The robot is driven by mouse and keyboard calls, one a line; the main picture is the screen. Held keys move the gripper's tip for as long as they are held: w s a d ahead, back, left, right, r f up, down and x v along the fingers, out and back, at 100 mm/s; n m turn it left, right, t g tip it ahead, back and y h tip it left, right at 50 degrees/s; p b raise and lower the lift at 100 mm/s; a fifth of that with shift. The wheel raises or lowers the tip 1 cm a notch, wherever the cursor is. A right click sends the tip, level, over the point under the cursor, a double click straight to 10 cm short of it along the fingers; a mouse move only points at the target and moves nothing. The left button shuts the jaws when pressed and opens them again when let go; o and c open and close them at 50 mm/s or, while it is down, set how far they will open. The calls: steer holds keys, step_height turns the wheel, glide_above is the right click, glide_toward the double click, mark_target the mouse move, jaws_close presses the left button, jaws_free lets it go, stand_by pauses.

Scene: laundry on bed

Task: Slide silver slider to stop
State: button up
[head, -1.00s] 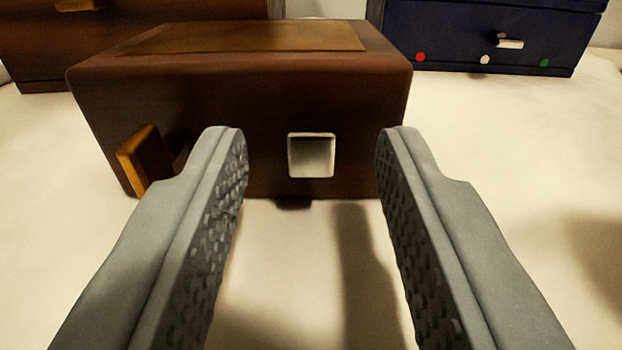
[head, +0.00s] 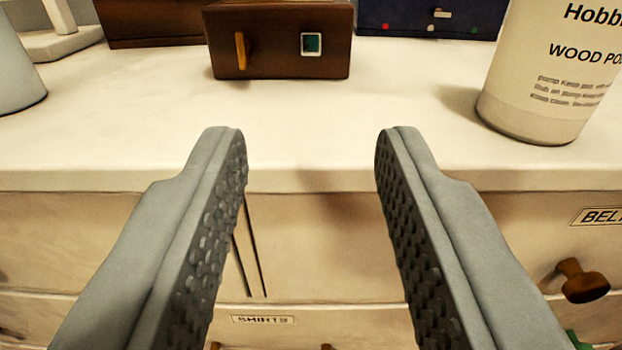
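A small silver piece (head: 440,14), which looks like the silver slider, is on the front of a dark blue box (head: 380,14) at the back. Below it are a red dot (head: 385,28) at the left, a white dot (head: 431,30) in the middle and a green dot (head: 474,29) at the right. The silver piece is nearest the white dot, slightly right of it. The box's top is cut off by the view. My gripper (head: 311,140) is open and empty, in front of the dresser edge and well short of the blue box.
A brown box (head: 278,65) with an orange handle (head: 240,50) and a silver-framed green square (head: 312,43) stands left of the blue box. A large labelled bottle (head: 535,90) stands at right. The dresser top (head: 150,125) between is clear. A drawer knob (head: 583,280) sticks out below.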

steer(key=shift+s, duration=0.85)
steer(key=s+d+r, duration=0.1)
steer(key=s+r, duration=2.1)
steer(key=s, duration=0.1)
steer(key=shift+s+d+r+g, duration=0.15)
steer(key=shift+s+d+g, duration=0.15)
steer(key=shift+d, duration=0.1)
steer(key=shift+w, duration=0.1)
steer(key=shift+c, duration=0.3)
stand_by(1.5)
